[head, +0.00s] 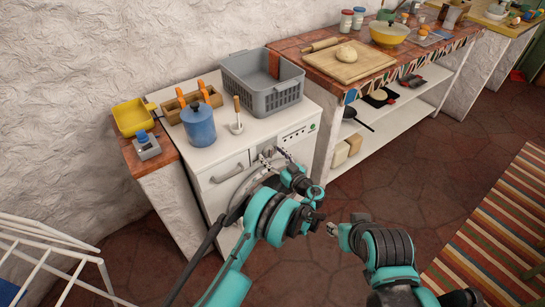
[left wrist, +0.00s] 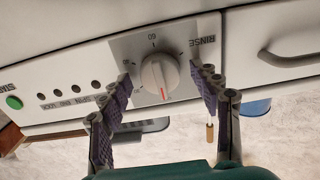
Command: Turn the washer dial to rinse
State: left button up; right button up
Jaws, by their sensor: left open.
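The washer (head: 225,158) is a white machine against the wall. Its grey dial (left wrist: 160,75) sits on a light panel with a 60 mark; the left wrist view shows it upside down. The dial's red pointer line (left wrist: 165,94) points to the bottom of that picture, away from the RINSE label (left wrist: 203,42) at upper right. My left gripper (left wrist: 162,82) is open, one finger on each side of the dial; I cannot tell whether they touch it. In the head view, this gripper (head: 272,157) is at the washer's front panel. My right gripper (head: 337,229) is away from the washer; its jaw state is unclear.
A grey basket (head: 262,98), blue canister (head: 199,128) and wooden caddy (head: 190,100) stand on the washer. A drawer handle (head: 230,173) is left of the dial. A green start button (left wrist: 13,102) is on the panel. A shelved counter (head: 345,80) stands right.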

pick_arm(q)
jog(key=c, duration=1.2)
